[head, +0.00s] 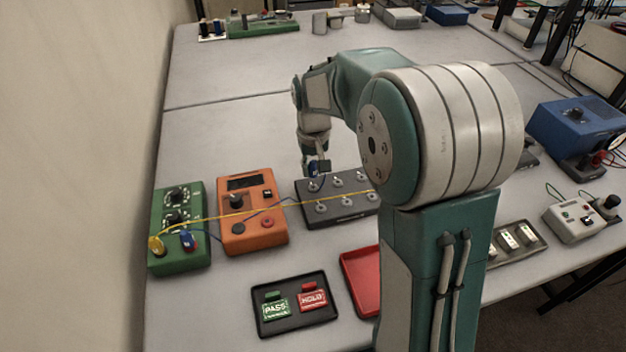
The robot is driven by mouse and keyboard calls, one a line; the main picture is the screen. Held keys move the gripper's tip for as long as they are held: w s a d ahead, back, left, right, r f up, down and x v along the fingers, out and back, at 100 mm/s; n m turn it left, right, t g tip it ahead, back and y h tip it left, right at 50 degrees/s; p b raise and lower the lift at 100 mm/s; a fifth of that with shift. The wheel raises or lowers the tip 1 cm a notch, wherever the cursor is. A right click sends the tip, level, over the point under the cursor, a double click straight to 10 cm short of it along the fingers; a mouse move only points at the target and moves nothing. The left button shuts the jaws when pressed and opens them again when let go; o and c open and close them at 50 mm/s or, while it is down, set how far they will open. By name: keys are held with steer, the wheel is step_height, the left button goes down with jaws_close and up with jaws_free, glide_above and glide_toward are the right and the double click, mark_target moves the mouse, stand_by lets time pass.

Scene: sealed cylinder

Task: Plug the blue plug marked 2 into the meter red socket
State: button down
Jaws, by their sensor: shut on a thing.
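My gripper (319,162) points down over the back left of the grey terminal block. It is shut on a small blue plug (313,170), partly hidden by the fingers; its marking cannot be read. Whether the plug touches a post is unclear. The orange meter (238,238) lies to the left of my gripper, with a dark display, a dark knob and a black part at its right. The meter's red socket (268,223) is near its front right and looks empty. A second blue plug (188,240) stands in the green box (168,262), beside a yellow plug (156,245).
A yellow lead and a dark lead cross low over the orange meter towards the grey terminal block (345,216). A black tray (262,328) with PASS and HOLD tags and a red tray (362,285) lie in front. My arm hides part of the right side.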

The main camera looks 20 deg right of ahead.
steer(key=shift+r, duration=0.95)
